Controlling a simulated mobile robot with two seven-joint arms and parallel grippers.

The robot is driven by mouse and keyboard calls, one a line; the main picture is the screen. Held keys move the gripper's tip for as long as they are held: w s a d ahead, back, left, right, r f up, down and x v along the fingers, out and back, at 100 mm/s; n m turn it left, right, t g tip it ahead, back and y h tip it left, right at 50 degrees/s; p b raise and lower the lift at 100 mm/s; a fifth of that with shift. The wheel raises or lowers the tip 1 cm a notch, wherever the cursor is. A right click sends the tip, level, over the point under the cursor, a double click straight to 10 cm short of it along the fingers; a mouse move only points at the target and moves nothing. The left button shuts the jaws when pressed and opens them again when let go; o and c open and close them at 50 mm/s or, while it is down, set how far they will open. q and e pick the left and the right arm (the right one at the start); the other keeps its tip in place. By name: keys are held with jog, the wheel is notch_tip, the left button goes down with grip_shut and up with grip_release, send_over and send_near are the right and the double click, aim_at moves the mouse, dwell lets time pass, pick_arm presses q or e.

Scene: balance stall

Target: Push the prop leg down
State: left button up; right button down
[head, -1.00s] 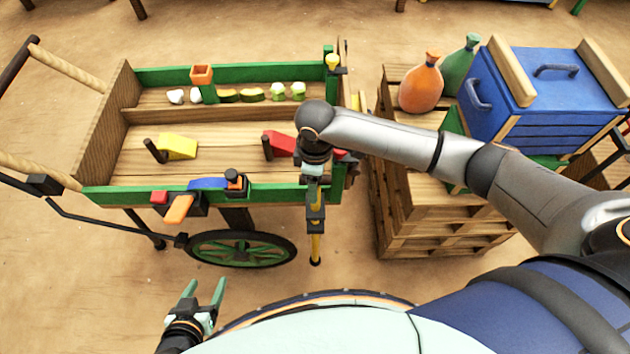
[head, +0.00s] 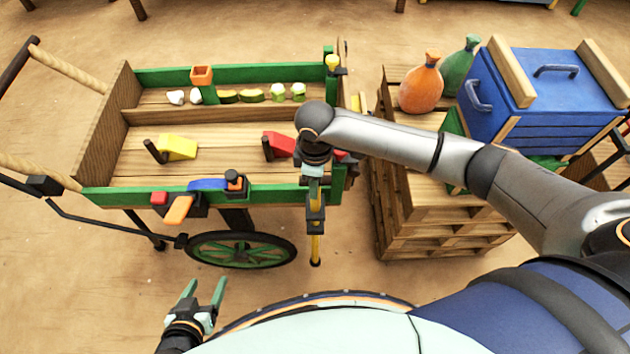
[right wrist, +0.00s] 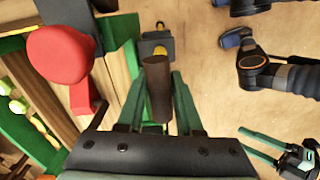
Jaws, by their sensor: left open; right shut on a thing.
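The prop leg (head: 316,245) is a yellow rod in a black bracket at the cart's front right corner. It stands upright, its foot near the ground. My right gripper (head: 313,172) is over its upper end, largely hidden by my wrist in the head view. In the right wrist view, my right gripper's fingers are closed on a dark brown cylindrical handle (right wrist: 157,88). The bracket and a bit of yellow show just beyond it. My left gripper (head: 203,294) is open and empty, low in front of the cart and apart from it.
Stacked pallets (head: 400,215) with a blue chest (head: 535,85) stand close on the right. Bare ground lies in front.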

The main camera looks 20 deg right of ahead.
aim_at(315, 205)
dwell(0.8)
notch_tip(315, 205, down, 10)
jog(key=shift+r+b, duration=0.15)
jog(key=shift+b, duration=1)
jog(key=shift+f, duration=0.3)
pick_arm(q)
jog(key=shift+w+d+f, duration=0.45)
jog(key=shift+d+f, duration=0.05)
jog(key=shift+d, duration=0.15)
pick_arm(e)
jog(key=shift+s+f, duration=0.1)
jog(key=c, duration=0.6)
grip_release()
pick_arm(q)
jog(key=shift+s+a+f, duration=0.1)
jog(key=shift+f, duration=0.05)
